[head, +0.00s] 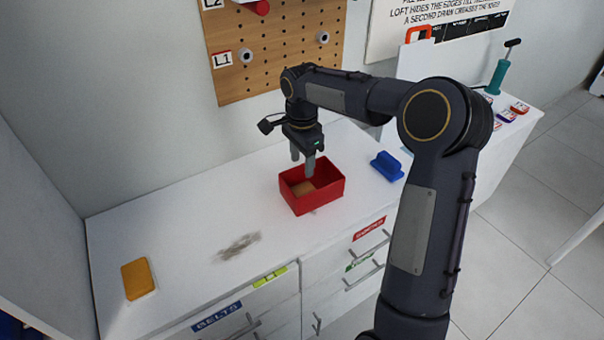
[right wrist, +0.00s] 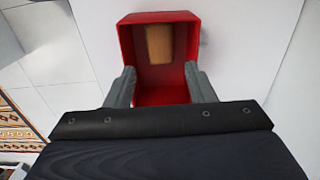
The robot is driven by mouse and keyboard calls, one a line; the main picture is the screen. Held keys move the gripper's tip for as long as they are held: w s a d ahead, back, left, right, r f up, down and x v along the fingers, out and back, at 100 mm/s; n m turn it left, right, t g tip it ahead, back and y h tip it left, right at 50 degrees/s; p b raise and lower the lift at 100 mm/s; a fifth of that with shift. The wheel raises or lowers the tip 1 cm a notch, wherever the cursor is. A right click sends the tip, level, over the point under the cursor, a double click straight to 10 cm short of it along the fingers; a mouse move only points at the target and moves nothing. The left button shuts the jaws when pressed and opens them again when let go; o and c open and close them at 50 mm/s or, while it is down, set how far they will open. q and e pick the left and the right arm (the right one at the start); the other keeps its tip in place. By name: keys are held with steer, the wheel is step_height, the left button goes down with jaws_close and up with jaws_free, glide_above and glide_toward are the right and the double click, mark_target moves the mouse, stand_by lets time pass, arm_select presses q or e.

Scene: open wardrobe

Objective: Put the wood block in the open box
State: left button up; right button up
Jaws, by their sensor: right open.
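The open box (head: 320,198) is red and stands on the white counter in the head view. The wood block (head: 303,188) is tan and lies inside the box on its floor. In the right wrist view the block (right wrist: 159,45) rests near the far wall of the red box (right wrist: 126,50). My right gripper (head: 303,166) is above the box, pointing down, with its fingers apart and nothing between them. In the right wrist view its fingertips (right wrist: 160,82) appear on either side of the box. My left gripper is not in view.
A blue handled object (head: 386,166) stands right of the box. A yellow-orange block or sponge (head: 138,279) lies at the counter's front left. A pegboard (head: 270,50) is on the wall behind. Drawers with handles line the front.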

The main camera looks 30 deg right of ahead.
steer(key=s+a+r+n+t+y, duration=0.15)
steer(key=s+r+n, duration=0.25)
steer(key=s, duration=0.5)
steer(key=s+a+r+n+t, duration=0.2)
steer(key=s+r+n, duration=0.25)
steer(key=s, duration=0.35)
steer(key=s+a+f+n+t+y, duration=0.1)
steer(key=s+a+f+n, duration=0.1)
steer(key=s, duration=0.4)
steer(key=s+a+f+n+t+y, duration=0.1)
steer(key=s+a+f+n, duration=0.2)
steer(key=s+n, duration=0.2)
steer(key=shift+s+f, duration=0.3)
steer(key=shift+s, duration=0.2)
steer(key=shift+r, duration=0.1)
steer(key=shift+r+p, duration=0.75)
steer(key=shift+p, duration=0.1)
